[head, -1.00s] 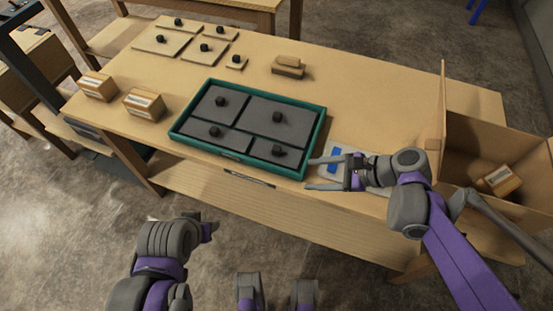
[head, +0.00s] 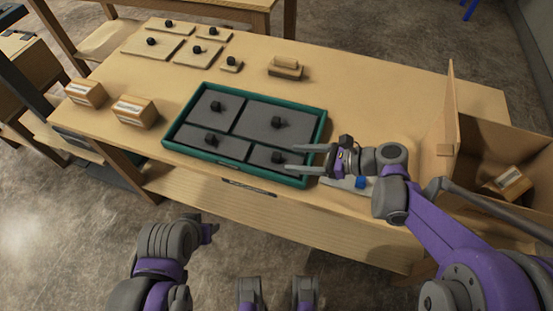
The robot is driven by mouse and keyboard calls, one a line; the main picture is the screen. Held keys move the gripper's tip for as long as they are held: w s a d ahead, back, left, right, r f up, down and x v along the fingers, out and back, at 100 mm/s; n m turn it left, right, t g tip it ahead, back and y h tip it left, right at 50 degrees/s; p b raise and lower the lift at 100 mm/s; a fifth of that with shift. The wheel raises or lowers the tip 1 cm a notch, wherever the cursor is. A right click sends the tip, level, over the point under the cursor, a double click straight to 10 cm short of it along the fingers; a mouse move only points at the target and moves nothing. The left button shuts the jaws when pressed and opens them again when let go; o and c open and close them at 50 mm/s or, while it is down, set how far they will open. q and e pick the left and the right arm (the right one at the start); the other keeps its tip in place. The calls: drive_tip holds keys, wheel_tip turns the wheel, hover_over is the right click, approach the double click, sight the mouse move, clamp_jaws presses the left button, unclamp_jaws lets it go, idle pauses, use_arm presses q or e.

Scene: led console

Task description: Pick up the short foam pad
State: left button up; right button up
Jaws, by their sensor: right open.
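Several dark grey foam pads with black knobs lie in a green-rimmed tray (head: 172,142). The short foam pad (head: 258,158) appears to be the smallest one, at the tray's front right corner, with its knob (head: 278,157) upright. My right gripper (head: 289,158) is open and empty, its two fingers pointing left over the tray's right edge, with the knob just beyond the fingertips. I cannot tell its exact height above the pad. My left gripper (head: 209,231) is in front of the table at the lower left, and its jaws cannot be made out.
Several wooden boards with black knobs (head: 150,42) lie at the back left. Two labelled wooden blocks (head: 135,112) stand left of the tray, and a wooden block (head: 285,68) lies behind it. A pale item with a blue part (head: 361,182) sits under my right arm. An open box (head: 520,150) is at right.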

sight(281, 157)
drive_tip(key=x, duration=0.5)
drive_tip(key=shift+w+a+f, duration=0.1)
drive_tip(key=shift+c, duration=0.3)
clamp_jaws()
